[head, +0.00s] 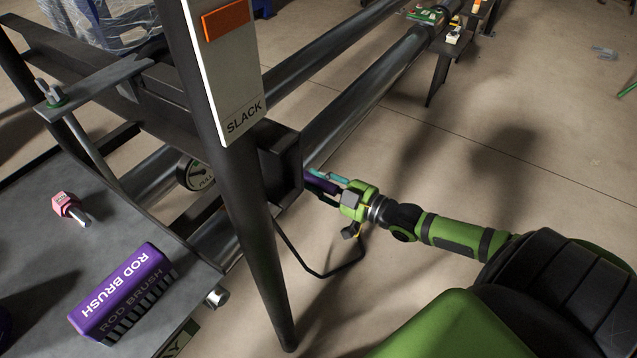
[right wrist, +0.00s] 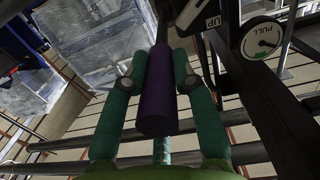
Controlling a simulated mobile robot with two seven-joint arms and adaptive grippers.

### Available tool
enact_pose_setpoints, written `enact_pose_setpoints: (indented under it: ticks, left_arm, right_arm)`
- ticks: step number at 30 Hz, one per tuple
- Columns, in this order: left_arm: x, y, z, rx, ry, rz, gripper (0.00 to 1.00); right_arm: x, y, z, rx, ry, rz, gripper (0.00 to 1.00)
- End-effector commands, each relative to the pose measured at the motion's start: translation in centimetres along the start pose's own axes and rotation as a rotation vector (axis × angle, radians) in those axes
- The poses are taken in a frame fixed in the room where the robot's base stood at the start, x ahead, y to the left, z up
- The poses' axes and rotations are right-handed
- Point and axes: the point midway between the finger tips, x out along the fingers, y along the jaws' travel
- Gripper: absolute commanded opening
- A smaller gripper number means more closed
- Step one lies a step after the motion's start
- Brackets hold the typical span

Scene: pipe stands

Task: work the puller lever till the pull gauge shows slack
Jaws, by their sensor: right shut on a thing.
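The puller lever shows as a purple grip (head: 318,183) beside the dark post in the head view. In the right wrist view the purple grip (right wrist: 158,95) lies between the two green fingers. My right gripper (head: 328,184) is shut on it; its fingers also show in the wrist view (right wrist: 153,78). The round white pull gauge (head: 194,174) is partly hidden behind the post. In the wrist view the gauge (right wrist: 262,39) shows the word PULL and a green patch; its needle reading is too small to tell. My left gripper is out of view.
A white SLACK plate (head: 232,85) with an orange block is on the dark post (head: 262,240). A purple ROD BRUSH box (head: 122,290) and a pink-headed item (head: 66,204) sit on the grey table (head: 130,225). Long pipes (head: 365,95) run behind.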

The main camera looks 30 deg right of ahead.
Motion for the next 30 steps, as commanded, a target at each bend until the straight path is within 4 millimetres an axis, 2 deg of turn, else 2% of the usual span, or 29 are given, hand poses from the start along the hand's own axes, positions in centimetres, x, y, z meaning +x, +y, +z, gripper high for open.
enact_pose_setpoints:
  ticks: [1,9,16,25,26,27,30]
  left_arm:
    - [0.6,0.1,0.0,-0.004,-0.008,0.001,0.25]
    - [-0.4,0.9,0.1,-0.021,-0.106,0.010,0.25]
    - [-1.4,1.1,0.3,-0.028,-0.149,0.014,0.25]
    - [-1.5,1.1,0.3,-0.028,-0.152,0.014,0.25]
    - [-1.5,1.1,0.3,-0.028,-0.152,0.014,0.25]
    - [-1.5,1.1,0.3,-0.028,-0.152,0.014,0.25]
    - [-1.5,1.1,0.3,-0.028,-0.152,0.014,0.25]
  right_arm:
    - [0.0,-0.4,1.5,0.004,0.004,0.002,0.00]
    - [0.2,-0.7,3.2,0.005,0.077,0.017,0.00]
    - [0.2,-0.8,3.5,0.003,0.102,0.020,0.00]
    - [0.2,-0.9,3.5,0.003,0.102,0.020,0.00]
    - [0.2,-0.9,3.5,0.003,0.102,0.019,0.35]
    - [0.2,-0.9,3.5,0.003,0.102,0.019,0.50]
    - [0.2,-0.8,3.4,0.003,0.105,0.020,0.50]
